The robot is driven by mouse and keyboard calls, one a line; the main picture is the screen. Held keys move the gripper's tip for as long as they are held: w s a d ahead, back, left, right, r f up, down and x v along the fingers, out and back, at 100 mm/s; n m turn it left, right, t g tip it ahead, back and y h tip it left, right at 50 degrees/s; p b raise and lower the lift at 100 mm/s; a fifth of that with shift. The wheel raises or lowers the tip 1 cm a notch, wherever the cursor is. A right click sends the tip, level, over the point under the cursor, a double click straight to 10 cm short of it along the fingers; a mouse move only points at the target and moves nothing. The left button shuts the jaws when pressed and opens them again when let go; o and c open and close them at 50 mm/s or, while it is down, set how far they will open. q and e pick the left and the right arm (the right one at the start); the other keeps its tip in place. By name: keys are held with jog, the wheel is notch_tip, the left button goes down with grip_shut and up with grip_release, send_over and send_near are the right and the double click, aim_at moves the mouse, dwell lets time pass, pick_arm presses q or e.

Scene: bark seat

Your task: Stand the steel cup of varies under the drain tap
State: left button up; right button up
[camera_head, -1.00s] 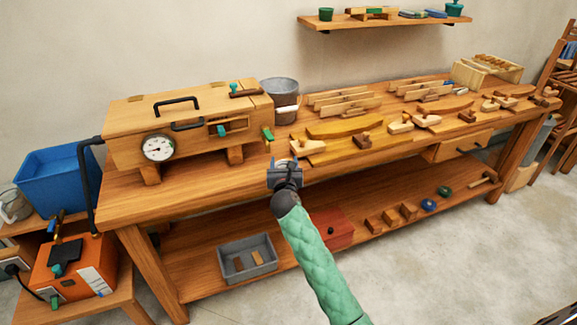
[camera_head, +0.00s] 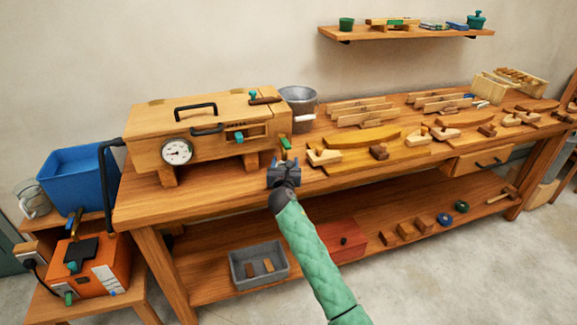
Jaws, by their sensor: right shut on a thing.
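My right gripper (camera_head: 284,173) is above the bench's front edge, seen from behind. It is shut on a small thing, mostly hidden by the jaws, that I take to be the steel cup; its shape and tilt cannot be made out. The drain tap (camera_head: 286,144), with a green handle, sticks out at the lower right end of the wooden box (camera_head: 150,150). In the picture the gripper is just below the tap; the gap in depth cannot be told. My left gripper is not in view.
A grey bucket (camera_head: 299,99) stands behind the tap. Wooden forms and clamps (camera_head: 375,140) cover the bench to the right. The bench top (camera_head: 205,195) before the box is clear. An orange boiler (camera_head: 95,268) and blue tub (camera_head: 78,172) stand at left.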

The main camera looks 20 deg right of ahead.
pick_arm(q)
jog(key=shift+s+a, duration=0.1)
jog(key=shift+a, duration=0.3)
pick_arm(e)
jog(key=shift+w+a, duration=0.1)
jog(key=shift+w, duration=0.05)
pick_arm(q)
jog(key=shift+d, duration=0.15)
pick_arm(e)
jog(key=shift+f, duration=0.25)
jog(key=o, duration=0.9)
jog(key=shift+c, duration=0.2)
jog(key=shift+o, duration=1.1)
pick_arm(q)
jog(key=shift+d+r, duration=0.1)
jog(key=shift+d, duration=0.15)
